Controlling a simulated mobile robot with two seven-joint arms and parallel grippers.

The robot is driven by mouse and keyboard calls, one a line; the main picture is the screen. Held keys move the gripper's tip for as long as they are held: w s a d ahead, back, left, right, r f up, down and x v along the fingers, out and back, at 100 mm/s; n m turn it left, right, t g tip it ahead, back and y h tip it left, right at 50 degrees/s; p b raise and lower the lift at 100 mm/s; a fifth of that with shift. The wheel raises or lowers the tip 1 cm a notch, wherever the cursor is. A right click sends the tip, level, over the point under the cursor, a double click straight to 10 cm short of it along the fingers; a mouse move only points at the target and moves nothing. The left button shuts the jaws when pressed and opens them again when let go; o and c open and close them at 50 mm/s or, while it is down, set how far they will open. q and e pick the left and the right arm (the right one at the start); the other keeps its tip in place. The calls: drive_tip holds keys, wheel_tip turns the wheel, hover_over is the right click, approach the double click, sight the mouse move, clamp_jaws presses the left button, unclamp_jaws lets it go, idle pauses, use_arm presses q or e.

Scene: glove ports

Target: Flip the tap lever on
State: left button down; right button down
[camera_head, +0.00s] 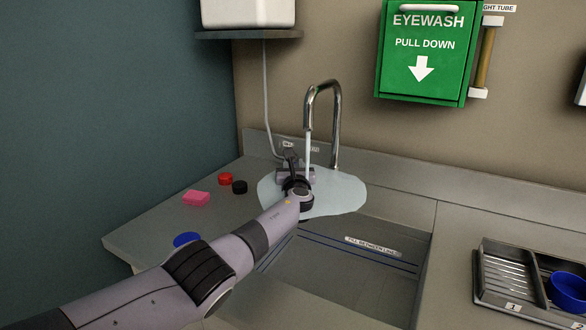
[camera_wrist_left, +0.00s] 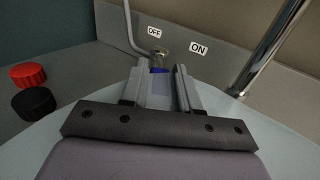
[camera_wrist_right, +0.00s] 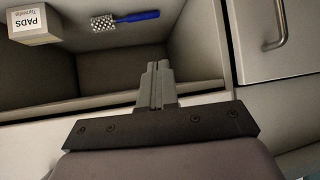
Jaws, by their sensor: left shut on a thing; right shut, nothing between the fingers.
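The chrome tap (camera_head: 338,115) stands at the back of the counter, with a pale stream (camera_head: 307,155) below its spout. My left gripper (camera_head: 297,178) is behind the sink, close to the wall; its wrist hides most of the tap lever. In the left wrist view, the gripper (camera_wrist_left: 160,80) is shut on the tap lever, whose blue part (camera_wrist_left: 158,71) shows between the fingers. An OFF label (camera_wrist_left: 154,32) and an ON label (camera_wrist_left: 198,48) are on the panel behind. My right gripper (camera_wrist_right: 155,75) is shut and empty, and shows only in its wrist view.
A pale puddle (camera_head: 345,192) lies around the tap base. The right wrist view shows a PADS box (camera_wrist_right: 33,25) and a brush (camera_wrist_right: 125,20).

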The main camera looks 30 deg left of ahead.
use_arm(q)
drive_tip(key=shift+d, duration=0.1)
drive_tip(key=c, duration=0.9)
unclamp_jaws()
drive_tip(key=p+v, duration=0.5)
drive_tip(key=v, duration=0.2)
drive_tip(key=shift+p, duration=0.35)
